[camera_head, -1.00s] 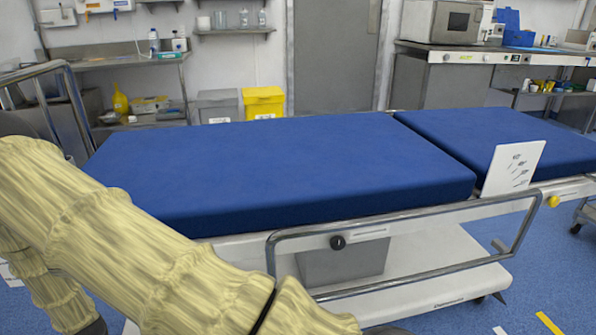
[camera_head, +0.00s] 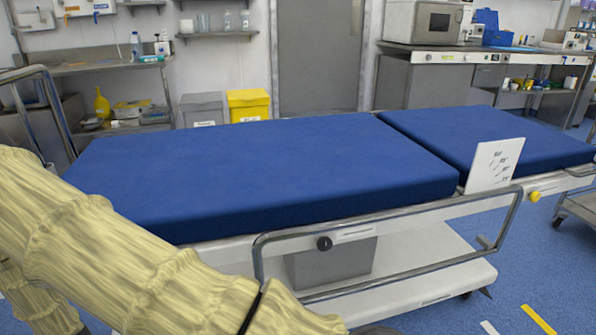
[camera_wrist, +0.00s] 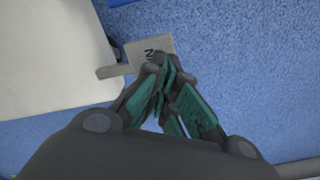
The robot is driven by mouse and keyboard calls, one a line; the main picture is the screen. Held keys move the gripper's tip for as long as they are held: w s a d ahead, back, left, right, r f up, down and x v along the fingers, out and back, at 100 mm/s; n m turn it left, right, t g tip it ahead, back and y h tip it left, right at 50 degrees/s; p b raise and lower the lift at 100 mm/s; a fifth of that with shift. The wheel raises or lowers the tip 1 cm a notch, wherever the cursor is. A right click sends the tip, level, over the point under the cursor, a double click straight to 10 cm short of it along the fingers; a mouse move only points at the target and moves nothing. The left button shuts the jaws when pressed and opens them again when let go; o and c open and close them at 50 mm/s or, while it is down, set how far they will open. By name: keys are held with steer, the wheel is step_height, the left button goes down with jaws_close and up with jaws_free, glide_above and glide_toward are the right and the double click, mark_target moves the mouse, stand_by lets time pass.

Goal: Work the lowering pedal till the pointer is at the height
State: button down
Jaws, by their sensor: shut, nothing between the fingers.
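The operating table (camera_head: 270,165) has a blue two-part top over a white base. In the wrist view, a grey pedal (camera_wrist: 135,48) with a dark letter, like N or Z, sticks out beside the white base (camera_wrist: 50,60) over the blue floor. My gripper (camera_wrist: 163,64) is shut and empty, its fingertips overlapping the pedal's lower right edge; I cannot tell whether they touch. A white card (camera_head: 495,166) with several small marks stands at the table's near side. I cannot make out the pointer against its marks. My gripper is out of the head view.
A steel side rail (camera_head: 390,215) with a black knob (camera_head: 324,243) runs along the table's near side. A yellow knob (camera_head: 534,196) sits right of the card. A wheeled stand (camera_head: 575,207) is at the right edge. Blue floor at lower right is free.

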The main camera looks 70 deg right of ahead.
steer(key=shift+f+b, duration=0.7)
steer(key=shift+f, duration=2.4)
steer(key=shift+s, duration=0.1)
stand_by(1.6)
stand_by(1.9)
steer(key=shift+r+p, duration=1.95)
steer(key=shift+r, duration=0.15)
